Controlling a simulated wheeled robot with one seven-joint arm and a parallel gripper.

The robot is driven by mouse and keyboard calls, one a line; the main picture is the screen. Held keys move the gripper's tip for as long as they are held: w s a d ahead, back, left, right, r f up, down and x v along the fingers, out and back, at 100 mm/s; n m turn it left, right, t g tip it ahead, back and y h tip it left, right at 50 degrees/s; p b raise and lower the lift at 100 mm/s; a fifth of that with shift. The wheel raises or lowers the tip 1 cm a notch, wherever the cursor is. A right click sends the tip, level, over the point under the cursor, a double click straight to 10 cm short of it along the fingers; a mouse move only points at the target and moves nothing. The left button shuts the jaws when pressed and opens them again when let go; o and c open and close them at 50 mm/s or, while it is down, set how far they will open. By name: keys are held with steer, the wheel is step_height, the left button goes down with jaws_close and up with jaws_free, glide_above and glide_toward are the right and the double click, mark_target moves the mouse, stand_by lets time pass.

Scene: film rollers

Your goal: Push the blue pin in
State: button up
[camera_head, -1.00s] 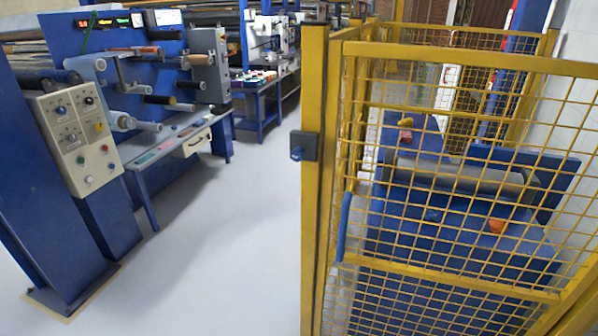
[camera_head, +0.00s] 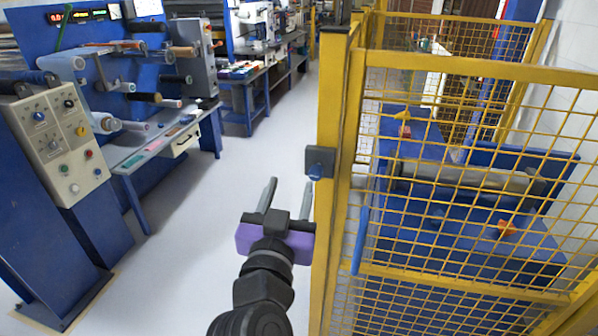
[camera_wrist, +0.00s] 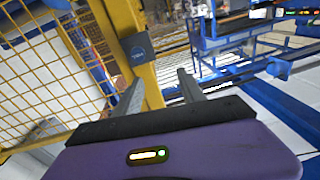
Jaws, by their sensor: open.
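The blue pin (camera_head: 316,172) sits at the lower part of a dark grey latch box (camera_head: 320,158) on the yellow fence post. In the wrist view the latch box (camera_wrist: 138,52) is on the yellow post just beyond my left fingertip, and the pin is a small blue patch (camera_wrist: 137,54) on its face. My gripper (camera_head: 288,189) is open and empty. It is below and to the left of the latch box in the head view, apart from it. Its two fingers point forward in the wrist view (camera_wrist: 160,83). How far the pin sticks out is hard to tell.
A yellow mesh fence (camera_head: 460,130) encloses a blue machine with a roller (camera_head: 465,177) on the right. A blue handle (camera_head: 361,238) is on the gate. On the left stand a control panel (camera_head: 55,140) and a blue workbench (camera_head: 165,145). The pale floor between is free.

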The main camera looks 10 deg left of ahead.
mark_target(315, 176)
steer(key=w+d, duration=0.1)
steer(key=w, duration=0.1)
steer(key=w+d+f+m+h+p, duration=0.1)
steer(key=w, duration=0.2)
steer(key=w+d+f+m+h+p, duration=0.1)
steer(key=w, duration=0.2)
steer(key=shift+f+g, duration=0.25)
steer(key=shift+g, duration=0.15)
jaws_close()
stand_by(1.2)
